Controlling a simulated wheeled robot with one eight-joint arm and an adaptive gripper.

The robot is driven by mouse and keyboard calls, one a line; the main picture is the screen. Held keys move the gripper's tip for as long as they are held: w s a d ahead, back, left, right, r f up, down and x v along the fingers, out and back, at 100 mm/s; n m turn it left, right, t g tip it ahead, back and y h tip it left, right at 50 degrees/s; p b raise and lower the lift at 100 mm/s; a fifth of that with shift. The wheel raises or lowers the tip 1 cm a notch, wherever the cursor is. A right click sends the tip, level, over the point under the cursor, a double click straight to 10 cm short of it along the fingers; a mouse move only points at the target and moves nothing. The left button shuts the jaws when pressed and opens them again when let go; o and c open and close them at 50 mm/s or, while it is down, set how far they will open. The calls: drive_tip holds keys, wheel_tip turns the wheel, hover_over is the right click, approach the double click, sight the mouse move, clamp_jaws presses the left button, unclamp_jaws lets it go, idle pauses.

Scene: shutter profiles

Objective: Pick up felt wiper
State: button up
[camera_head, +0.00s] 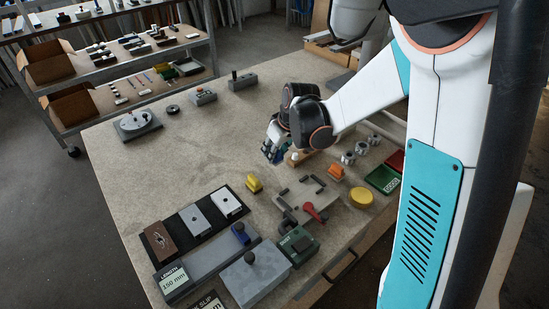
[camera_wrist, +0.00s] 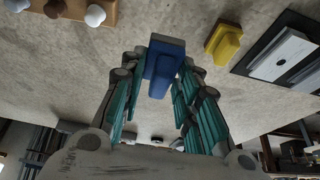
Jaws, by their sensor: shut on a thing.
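The felt wiper (camera_wrist: 162,68), a blue grip on a grey pad, sits between the fingers of my gripper (camera_wrist: 161,80) in the wrist view. The teal-padded fingers are shut on it from both sides. In the head view my gripper (camera_head: 273,148) is over the middle of the workbench, with a bit of the blue wiper (camera_head: 267,150) showing at the fingertips. The rest of the wiper is hidden by the fingers there. I cannot tell whether its pad touches the bench.
A wooden block with round knobs (camera_wrist: 72,8) is close beside my gripper. A yellow piece (camera_head: 254,184) stands nearer the front. Plates on a black tray (camera_head: 177,243), a grey gauge, a red-handled clamp (camera_head: 315,211) and a green bin (camera_head: 383,179) fill the front. The left middle of the bench (camera_head: 190,145) is clear.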

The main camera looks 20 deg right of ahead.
wheel_tip(320, 180, up, 13)
drive_tip(key=p, duration=0.3)
drive_tip(key=shift+f, duration=0.1)
drive_tip(key=o, duration=0.5)
drive_tip(key=c, duration=0.4)
drive_tip(key=shift+o, duration=0.2)
drive_tip(key=shift+a, duration=0.1)
